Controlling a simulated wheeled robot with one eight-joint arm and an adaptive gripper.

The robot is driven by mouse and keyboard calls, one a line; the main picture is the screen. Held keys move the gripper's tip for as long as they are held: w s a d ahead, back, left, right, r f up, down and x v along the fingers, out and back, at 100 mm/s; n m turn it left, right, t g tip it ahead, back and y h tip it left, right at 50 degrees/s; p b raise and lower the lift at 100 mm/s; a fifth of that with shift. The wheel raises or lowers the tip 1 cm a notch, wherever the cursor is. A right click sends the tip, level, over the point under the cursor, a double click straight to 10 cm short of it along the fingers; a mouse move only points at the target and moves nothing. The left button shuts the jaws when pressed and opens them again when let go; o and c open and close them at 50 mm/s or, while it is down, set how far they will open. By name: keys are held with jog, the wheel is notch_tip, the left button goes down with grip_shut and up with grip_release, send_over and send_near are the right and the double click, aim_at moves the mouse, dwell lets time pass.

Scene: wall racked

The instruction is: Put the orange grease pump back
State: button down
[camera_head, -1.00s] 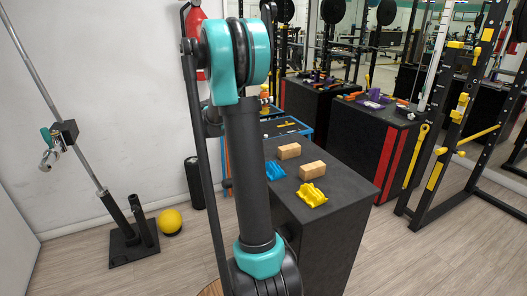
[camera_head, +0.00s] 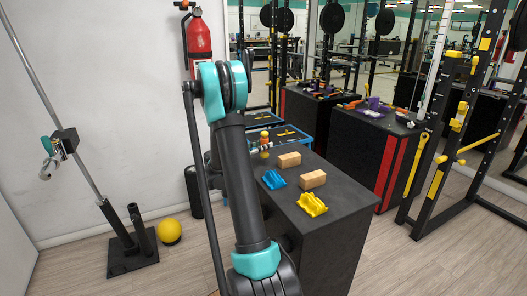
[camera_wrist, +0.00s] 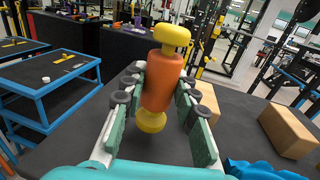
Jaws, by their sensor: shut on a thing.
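The orange grease pump (camera_wrist: 163,82) is an orange cylinder with a yellow knob on top and a yellow end below. My gripper (camera_wrist: 160,100) is shut on its orange body and holds it roughly upright in the wrist view. In the head view the pump (camera_head: 265,138) shows small past my arm, near the far left end of the black box top (camera_head: 335,188). Its lower end looks close to the dark top in the wrist view; whether it touches, I cannot tell. A blue cradle (camera_head: 273,179) and a yellow cradle (camera_head: 312,204) lie on the box top, both empty.
Two wooden blocks (camera_head: 289,160) (camera_head: 312,179) stand on the same top, right of the pump in the wrist view. A blue-framed table (camera_wrist: 55,85) is at the left there. A red extinguisher (camera_head: 199,42) hangs on the wall. A yellow ball (camera_head: 169,231) lies on the floor.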

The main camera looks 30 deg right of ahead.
jog(key=shift+f, duration=1.3)
jog(key=shift+f, duration=0.2)
jog(key=c, duration=1.2)
grip_release()
jog(key=s+a, duration=0.3)
jog(key=a, duration=1.4)
jog(key=s+a+f+m+y, duration=0.2)
jog(key=s+f+m+y, duration=0.2)
jog(key=s+m+y, duration=0.65)
jog(key=s+a+f+m+y, duration=0.1)
jog(key=s+a+m+y, duration=0.1)
jog(key=s+a+m, duration=0.1)
jog(key=s+a+f+m+t+y, duration=0.1)
jog(key=s+a+f+m+y, duration=0.1)
jog(key=s+a, duration=0.4)
jog(key=s+a+f+m+y, duration=0.2)
jog(key=s+a+m+y, duration=0.1)
jog(key=s, duration=0.4)
jog(key=shift+a+m+t, duration=0.3)
jog(key=shift+a+m, duration=0.25)
jog(key=shift+a, duration=0.6)
